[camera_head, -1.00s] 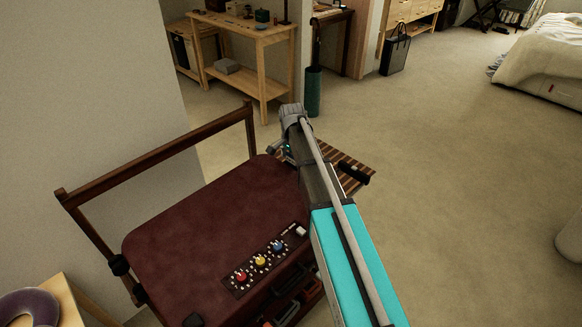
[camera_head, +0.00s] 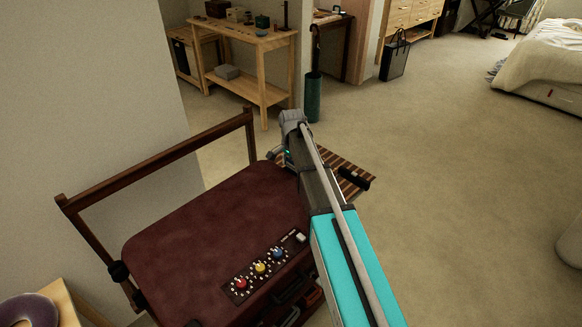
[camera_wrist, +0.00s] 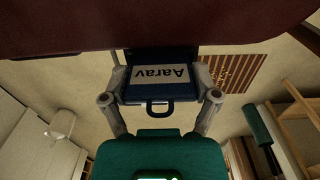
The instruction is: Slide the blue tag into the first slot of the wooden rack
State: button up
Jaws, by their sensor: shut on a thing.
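My gripper (camera_wrist: 160,76) is shut on the blue tag (camera_wrist: 160,95), seen in the wrist view. The tag is dark blue, with a pale label reading "Aarav" upside down and a small loop at its lower edge. A striped, slatted wooden piece (camera_wrist: 236,74), which looks like the wooden rack, shows beyond the tag, to its right. It also shows in the head view (camera_head: 350,178), partly behind my arm. I cannot make out its first slot. In the head view my gripper (camera_head: 278,155) is near the suitcase's far right corner, and the tag is hidden.
The dark red suitcase (camera_head: 205,230), with red, yellow and blue knobs, lies close to my arm and spans the top of the wrist view. A brown wooden frame (camera_head: 155,158) stands behind it. A wooden table (camera_head: 245,33) stands farther back. Carpet (camera_head: 460,190) at right is open.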

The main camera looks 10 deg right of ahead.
jog(key=shift+r+p, duration=4.8)
jog(key=shift+r, duration=0.1)
